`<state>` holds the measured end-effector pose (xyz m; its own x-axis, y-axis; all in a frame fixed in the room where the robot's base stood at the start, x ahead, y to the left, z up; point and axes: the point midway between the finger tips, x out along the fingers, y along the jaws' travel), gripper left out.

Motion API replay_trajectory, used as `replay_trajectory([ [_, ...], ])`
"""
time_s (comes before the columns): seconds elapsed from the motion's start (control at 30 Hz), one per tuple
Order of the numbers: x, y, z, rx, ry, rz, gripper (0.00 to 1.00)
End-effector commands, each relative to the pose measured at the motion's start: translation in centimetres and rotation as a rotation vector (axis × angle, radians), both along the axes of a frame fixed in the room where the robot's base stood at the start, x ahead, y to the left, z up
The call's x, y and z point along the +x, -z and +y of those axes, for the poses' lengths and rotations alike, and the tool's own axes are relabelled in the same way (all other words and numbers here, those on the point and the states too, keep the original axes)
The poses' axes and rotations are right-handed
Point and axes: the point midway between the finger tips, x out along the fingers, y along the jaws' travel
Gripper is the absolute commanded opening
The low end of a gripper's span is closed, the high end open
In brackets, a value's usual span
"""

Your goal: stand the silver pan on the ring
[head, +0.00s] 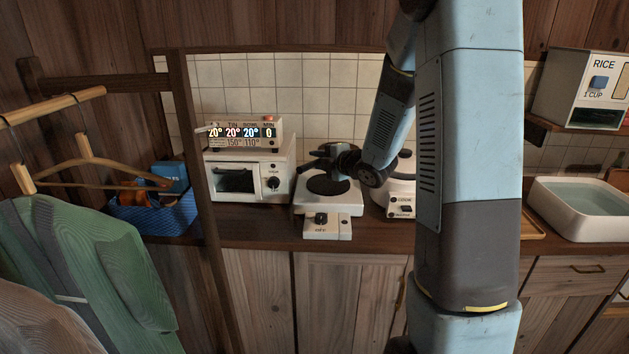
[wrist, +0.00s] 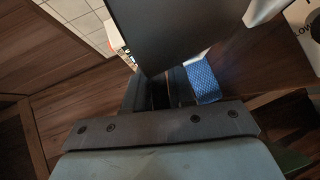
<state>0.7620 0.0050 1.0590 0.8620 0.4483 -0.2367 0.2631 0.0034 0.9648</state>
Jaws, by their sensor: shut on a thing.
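The ring (head: 327,185) is a dark round plate on top of a white hot plate (head: 346,204) on the counter. In the head view my gripper (head: 338,160) is just above and behind the ring, partly hidden by my arm. In the wrist view a broad dark grey surface (wrist: 180,30) rises from between my fingers (wrist: 165,88). I take this to be the silver pan, in shade; my gripper is shut on it. Its outline is cut off by the frame and it cannot be made out clearly in the head view. I cannot tell whether it touches the ring.
A white toaster oven (head: 234,181) with a display box on top stands left of the hot plate. A white cooker (head: 402,196) is close on its right. A wooden rack (head: 190,130) with hangers and a blue basket (head: 165,218) are at left. A sink (head: 580,208) is at right.

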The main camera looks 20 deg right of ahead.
Motion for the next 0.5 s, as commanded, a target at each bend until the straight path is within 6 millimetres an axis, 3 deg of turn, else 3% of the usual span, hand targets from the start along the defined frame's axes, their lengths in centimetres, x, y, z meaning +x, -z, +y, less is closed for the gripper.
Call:
replay_trajectory([
  [0.3,5.9,2.7,-0.7,0.0,0.01,0.0,0.0],
  [0.5,8.5,5.3,-0.8,0.001,0.012,0.003,0.0],
])
